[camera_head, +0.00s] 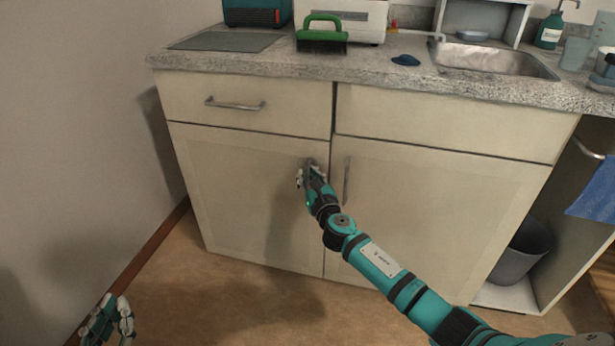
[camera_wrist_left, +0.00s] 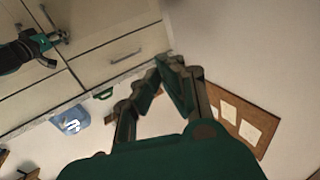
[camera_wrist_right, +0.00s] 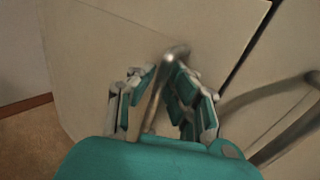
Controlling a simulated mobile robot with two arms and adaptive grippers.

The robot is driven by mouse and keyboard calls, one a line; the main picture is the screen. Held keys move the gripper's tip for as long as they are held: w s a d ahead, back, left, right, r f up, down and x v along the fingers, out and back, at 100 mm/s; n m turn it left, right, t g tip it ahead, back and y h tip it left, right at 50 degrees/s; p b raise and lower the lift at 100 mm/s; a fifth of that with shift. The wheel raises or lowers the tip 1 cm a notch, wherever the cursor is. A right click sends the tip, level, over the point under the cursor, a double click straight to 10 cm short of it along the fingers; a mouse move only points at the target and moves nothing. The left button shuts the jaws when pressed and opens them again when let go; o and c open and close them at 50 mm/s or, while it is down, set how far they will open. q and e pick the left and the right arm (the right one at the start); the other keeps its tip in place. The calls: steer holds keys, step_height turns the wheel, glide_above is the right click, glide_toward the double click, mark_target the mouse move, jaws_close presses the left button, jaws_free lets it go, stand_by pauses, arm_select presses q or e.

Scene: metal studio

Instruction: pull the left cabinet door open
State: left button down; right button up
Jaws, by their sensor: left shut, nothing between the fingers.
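The left cabinet door (camera_head: 245,195) is a cream panel under the drawer and stands closed, flush with its neighbour. Its metal handle (camera_wrist_right: 158,95) is upright near the door's right edge. My right gripper (camera_head: 309,172) is at this handle, and in the right wrist view its fingers (camera_wrist_right: 163,72) lie on both sides of it. I cannot tell whether they press on it. In the head view the gripper mostly hides the handle. My left gripper (camera_head: 111,312) is shut and empty, low at the front left, away from the cabinet; its fingertips show in the left wrist view (camera_wrist_left: 170,62).
The right cabinet door (camera_head: 430,215) has its own upright handle (camera_head: 347,181) close beside my right gripper. A drawer (camera_head: 245,105) with a horizontal handle sits above the left door. A wall stands at left. The floor (camera_head: 225,300) before the left door is clear.

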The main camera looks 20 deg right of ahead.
jaws_close()
